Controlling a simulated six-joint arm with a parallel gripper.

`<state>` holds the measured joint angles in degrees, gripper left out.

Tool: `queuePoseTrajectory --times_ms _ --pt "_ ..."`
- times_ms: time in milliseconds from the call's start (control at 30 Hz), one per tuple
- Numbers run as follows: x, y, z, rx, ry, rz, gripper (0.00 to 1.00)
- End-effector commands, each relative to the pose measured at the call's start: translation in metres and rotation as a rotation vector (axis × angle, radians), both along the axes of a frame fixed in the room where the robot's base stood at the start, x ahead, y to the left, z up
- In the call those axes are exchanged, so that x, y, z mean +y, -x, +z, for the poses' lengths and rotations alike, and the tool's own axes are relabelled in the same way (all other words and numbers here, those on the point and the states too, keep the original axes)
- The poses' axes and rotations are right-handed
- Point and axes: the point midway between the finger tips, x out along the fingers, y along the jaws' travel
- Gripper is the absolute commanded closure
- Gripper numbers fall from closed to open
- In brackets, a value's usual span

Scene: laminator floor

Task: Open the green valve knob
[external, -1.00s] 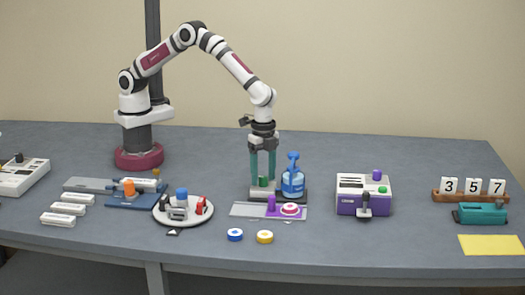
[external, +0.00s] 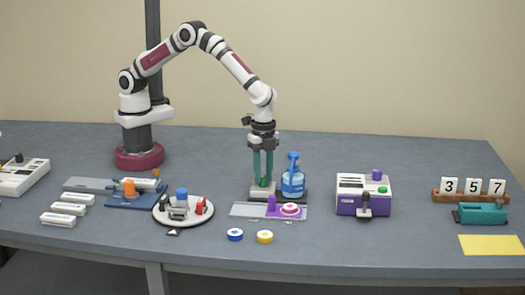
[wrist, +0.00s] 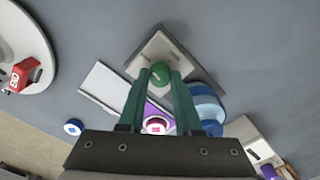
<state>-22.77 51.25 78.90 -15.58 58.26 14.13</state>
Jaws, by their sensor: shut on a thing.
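The green valve knob (wrist: 160,71) is round with a pale line across its top and sits on a grey square base (wrist: 180,48). My gripper (external: 262,184) points straight down over it, with its two teal fingers shut on the knob from both sides. In the external view the fingers mostly hide the knob. In the wrist view the fingertips reach the knob's sides.
A blue pump bottle (external: 293,181) stands close on the right of my fingers. A grey and purple plate (external: 242,210) with a purple post and a pink-white button lies in front. A round white tray (external: 205,219) stands left.

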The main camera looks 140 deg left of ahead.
Motion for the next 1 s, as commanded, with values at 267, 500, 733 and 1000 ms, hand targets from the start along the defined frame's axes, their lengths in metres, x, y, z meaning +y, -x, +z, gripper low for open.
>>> queuePoseTrajectory --times_ms 267,500,733,1000 --pt "-0.0003 -0.0003 -0.0001 0.0 0.0 -0.241 1.0" --pt "-0.0003 -0.0004 -0.0002 -0.001 0.0 -0.469 1.0" --pt "-0.0005 -0.0004 -0.0002 -0.001 0.0 -0.688 1.0" --pt "-0.0005 -0.0004 -0.0003 -0.001 0.0 -0.943 1.0"
